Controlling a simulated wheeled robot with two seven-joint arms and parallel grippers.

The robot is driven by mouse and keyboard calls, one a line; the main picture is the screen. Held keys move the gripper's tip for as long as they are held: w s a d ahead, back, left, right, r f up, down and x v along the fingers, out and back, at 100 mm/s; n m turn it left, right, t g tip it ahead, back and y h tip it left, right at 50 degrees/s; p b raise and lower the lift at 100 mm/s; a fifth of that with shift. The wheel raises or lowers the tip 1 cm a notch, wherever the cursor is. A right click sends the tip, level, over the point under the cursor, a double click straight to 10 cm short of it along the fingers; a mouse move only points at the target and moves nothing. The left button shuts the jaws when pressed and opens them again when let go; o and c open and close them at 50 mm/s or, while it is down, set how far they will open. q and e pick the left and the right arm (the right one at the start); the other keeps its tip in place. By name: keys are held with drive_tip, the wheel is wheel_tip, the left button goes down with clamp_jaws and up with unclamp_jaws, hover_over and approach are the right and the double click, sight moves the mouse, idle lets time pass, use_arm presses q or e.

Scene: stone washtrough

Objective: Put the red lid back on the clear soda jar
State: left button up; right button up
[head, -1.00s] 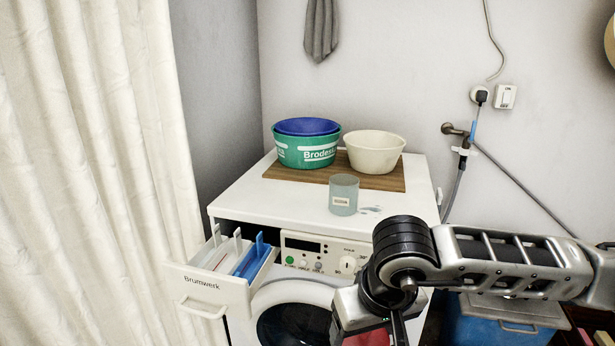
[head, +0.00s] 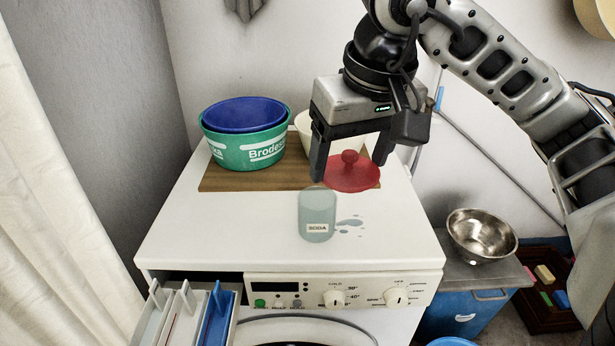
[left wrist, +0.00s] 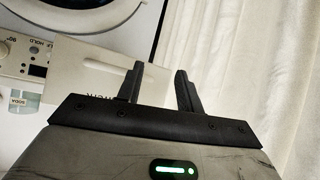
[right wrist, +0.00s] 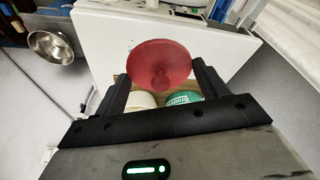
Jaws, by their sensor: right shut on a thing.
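The clear soda jar (head: 317,208) stands upright and open on the white washing machine top, with a SODA label on its front. It also shows at the left edge of the left wrist view (left wrist: 24,101). My right gripper (head: 349,170) is shut on the red lid (head: 352,177), its fingers at opposite sides of the rim. The lid's knob points up, and the lid is held behind and right of the jar, apart from it. The lid fills the middle of the right wrist view (right wrist: 160,62). My left gripper (left wrist: 158,82) is open and empty, outside the head view.
A green basin (head: 245,150) with a blue one inside and a cream bowl (head: 303,124) stand on a wooden board (head: 225,182) behind the jar. The detergent drawer (head: 180,318) is pulled out at the front left.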

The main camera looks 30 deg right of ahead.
use_arm(q)
drive_tip(key=p, duration=0.2)
drive_tip(key=shift+s+a+r+p, duration=0.25)
drive_tip(key=shift+s+r+p, duration=0.05)
drive_tip(key=shift+s+r, duration=0.1)
use_arm(e)
drive_tip(key=w+d+f, duration=0.3)
drive_tip(key=w+f, duration=0.9)
drive_tip(key=shift+d+f, duration=0.25)
drive_tip(key=shift+f, duration=0.05)
use_arm(q)
drive_tip(key=shift+w, duration=0.1)
drive_tip(key=shift+w+d+f+b, duration=0.15)
drive_tip(key=shift+f+b, duration=0.1)
drive_tip(key=shift+b, duration=0.3)
use_arm(e)
drive_tip(key=shift+f, duration=0.6)
drive_tip(key=o, duration=0.9)
use_arm(q)
drive_tip(key=shift+r, duration=0.25)
use_arm(e)
drive_tip(key=shift+o, duration=0.2)
